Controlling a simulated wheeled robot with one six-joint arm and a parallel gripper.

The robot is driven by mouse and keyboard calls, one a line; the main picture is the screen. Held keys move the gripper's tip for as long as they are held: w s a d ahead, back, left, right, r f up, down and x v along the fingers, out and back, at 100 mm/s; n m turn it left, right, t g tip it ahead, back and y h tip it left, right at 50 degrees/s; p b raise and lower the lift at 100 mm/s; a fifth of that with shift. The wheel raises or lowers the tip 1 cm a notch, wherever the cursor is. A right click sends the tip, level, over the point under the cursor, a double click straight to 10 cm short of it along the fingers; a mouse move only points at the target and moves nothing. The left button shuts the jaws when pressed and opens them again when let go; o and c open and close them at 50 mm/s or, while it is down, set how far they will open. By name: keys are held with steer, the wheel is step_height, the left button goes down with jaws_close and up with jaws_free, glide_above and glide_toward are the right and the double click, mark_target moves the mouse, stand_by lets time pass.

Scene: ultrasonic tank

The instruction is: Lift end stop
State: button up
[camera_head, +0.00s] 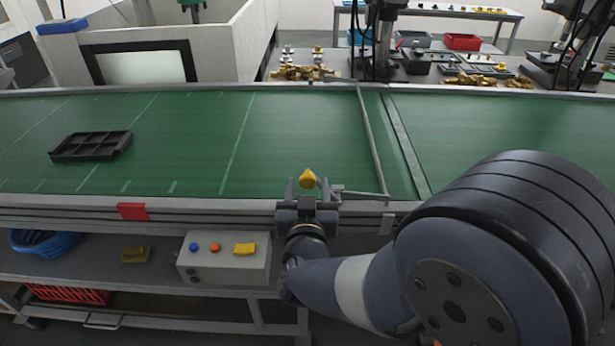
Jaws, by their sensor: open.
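The end stop appears to be the thin grey bar (371,140) that runs across the green conveyor belt, from its far rail to its near rail. At its near end, a grey lever (362,194) reaches left along the near rail towards my gripper. A yellow knob (307,179) shows at the near edge of the belt. My gripper (307,186) is open, with one finger on each side of the knob in this view. I cannot tell whether the fingers touch it or how the knob joins the lever, as my gripper hides its lower part.
A black divided tray (91,146) lies on the belt (290,135) at the left. Below the near rail are a control box (225,258) with buttons, a blue basket (43,242) and a red crate (68,294). The belt between tray and bar is clear.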

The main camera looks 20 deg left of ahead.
steer(key=shift+x, duration=1.2)
steer(key=shift+c, duration=0.5)
jaws_close()
